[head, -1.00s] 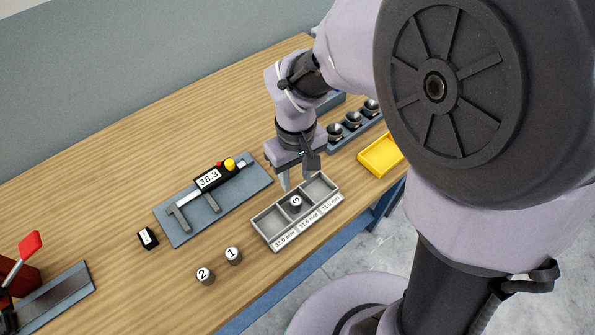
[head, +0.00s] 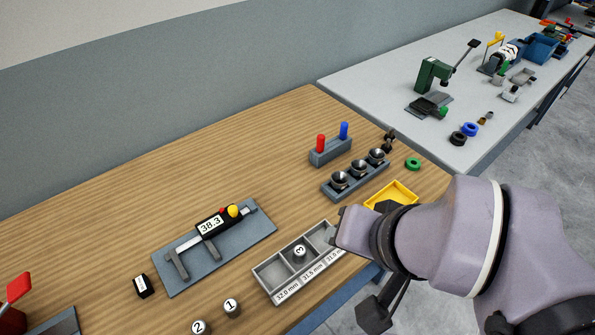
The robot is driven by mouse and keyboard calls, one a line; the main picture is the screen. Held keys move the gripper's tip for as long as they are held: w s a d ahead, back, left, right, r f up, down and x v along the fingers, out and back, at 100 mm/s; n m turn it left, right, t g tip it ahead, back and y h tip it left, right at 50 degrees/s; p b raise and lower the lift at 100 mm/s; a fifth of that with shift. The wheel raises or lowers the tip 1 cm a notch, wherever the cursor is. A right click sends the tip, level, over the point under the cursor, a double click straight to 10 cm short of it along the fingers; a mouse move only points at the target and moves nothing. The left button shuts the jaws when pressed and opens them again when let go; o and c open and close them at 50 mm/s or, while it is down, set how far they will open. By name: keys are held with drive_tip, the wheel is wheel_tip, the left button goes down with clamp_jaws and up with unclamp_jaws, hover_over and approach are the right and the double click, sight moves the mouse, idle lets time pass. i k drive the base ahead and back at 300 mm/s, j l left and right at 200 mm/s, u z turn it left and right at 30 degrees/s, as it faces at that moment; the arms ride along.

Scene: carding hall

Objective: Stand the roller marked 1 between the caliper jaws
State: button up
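The roller marked 1 (head: 232,308) stands upright on the wooden table near its front edge, beside the roller marked 2 (head: 199,327). The caliper (head: 211,228) lies on a blue-grey plate (head: 262,218), its display reading 38.3. Its jaws (head: 190,262) are apart with nothing between them. The roller marked 3 (head: 300,251) stands in the middle compartment of the grey sorting tray (head: 268,283). My gripper (head: 372,314) seems to be the dark part below my wrist, off the table's front edge and right of the tray. My arm hides most of it, so its fingers cannot be made out.
A small black block (head: 142,286) sits left of the plate. A yellow tray (head: 400,192), a cup rack (head: 357,180) and a peg holder (head: 331,150) stand at the right. A red-handled device (head: 17,290) is at the lower left.

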sight(232, 307)
drive_tip(key=k+u, duration=0.1)
drive_tip(key=u, duration=0.25)
drive_tip(key=j+u, duration=0.15)
drive_tip(key=u, duration=0.25)
drive_tip(key=k+j+u, duration=0.1)
drive_tip(key=u, duration=0.25)
